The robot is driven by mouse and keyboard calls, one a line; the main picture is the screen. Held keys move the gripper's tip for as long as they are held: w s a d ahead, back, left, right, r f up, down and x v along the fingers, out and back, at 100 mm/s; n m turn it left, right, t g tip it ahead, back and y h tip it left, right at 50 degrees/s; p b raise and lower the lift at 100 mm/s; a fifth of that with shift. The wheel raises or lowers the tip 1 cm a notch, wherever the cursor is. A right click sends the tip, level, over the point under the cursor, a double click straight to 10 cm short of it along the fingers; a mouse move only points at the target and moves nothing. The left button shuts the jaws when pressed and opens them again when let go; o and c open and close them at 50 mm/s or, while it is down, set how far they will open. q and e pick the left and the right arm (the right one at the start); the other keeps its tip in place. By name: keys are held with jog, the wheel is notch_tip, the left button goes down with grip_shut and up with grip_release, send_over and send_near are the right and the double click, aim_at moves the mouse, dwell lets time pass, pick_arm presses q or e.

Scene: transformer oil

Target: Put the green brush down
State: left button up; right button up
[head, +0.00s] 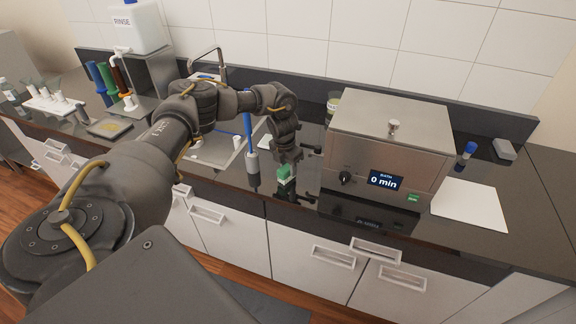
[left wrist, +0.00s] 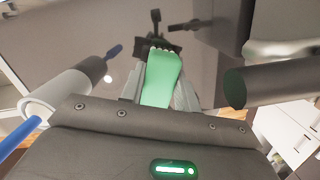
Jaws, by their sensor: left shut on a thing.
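My left gripper (head: 286,163) is above the dark counter, in front of the sink's right side and left of the steel bath box. It is shut on the green brush (head: 285,175), whose green end shows just below the fingers. In the left wrist view the green brush (left wrist: 160,78) lies between the fingers, pointing away from the wrist. I cannot tell whether its lower end touches the counter. My right gripper is not in view.
The steel bath box (head: 385,150), reading "0 min", stands close to the gripper's right. A blue-handled brush (head: 248,130) stands upright in a grey holder (head: 252,163) just left. A white sheet (head: 469,204) lies at right. The counter's front edge is near.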

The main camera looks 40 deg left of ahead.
aim_at(286, 168)
pick_arm(q)
jog(key=o, duration=0.4)
jog(key=shift+f, duration=0.15)
jog(key=o, duration=0.5)
jog(key=shift+r, duration=0.6)
jog(key=r, duration=0.2)
jog(key=r+b, duration=0.1)
jog(key=r, duration=0.2)
jog(key=s+r+b, duration=0.1)
jog(key=r, duration=0.2)
jog(key=shift+s+r, duration=0.3)
jog(key=shift+r, duration=1.3)
